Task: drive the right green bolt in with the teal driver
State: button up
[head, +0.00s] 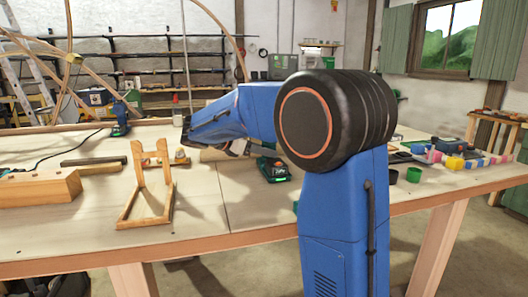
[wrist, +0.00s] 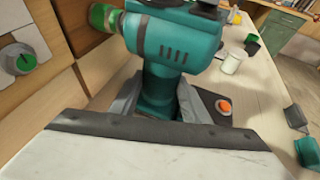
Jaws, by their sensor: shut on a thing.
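In the wrist view my gripper (wrist: 155,112) is shut on the grip of the teal driver (wrist: 180,42). The driver's nose points left toward upright wood. A green round part (wrist: 103,17) shows at its nose; I cannot tell whether it is the driver's chuck or the right bolt. Another green bolt (wrist: 25,62), with a grey collar, stands in a pale square plate further left, apart from the driver. In the head view my gripper (head: 237,147) is partly hidden by my arm, and the hold on the driver cannot be made out there.
A wooden stand (head: 126,213) and a wooden block (head: 40,190) are on the left of the table. A teal and black tool or battery (head: 273,170) lies near my arm. Another teal tool (head: 120,122) stands further back. Small coloured items (head: 455,163) crowd the right end.

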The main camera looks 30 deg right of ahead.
aim_at(267, 141)
jog(key=shift+s+r, duration=0.1)
jog(key=shift+s, duration=0.05)
jog(key=shift+s+a+r, duration=0.1)
jog(key=shift+s+a, duration=0.1)
jog(key=shift+s, duration=0.5)
jog(key=shift+s+a, duration=0.2)
jog(key=shift+s, duration=0.5)
jog(key=shift+r, duration=0.1)
jog(key=shift+r, duration=1.9)
jog(key=shift+a, duration=0.1)
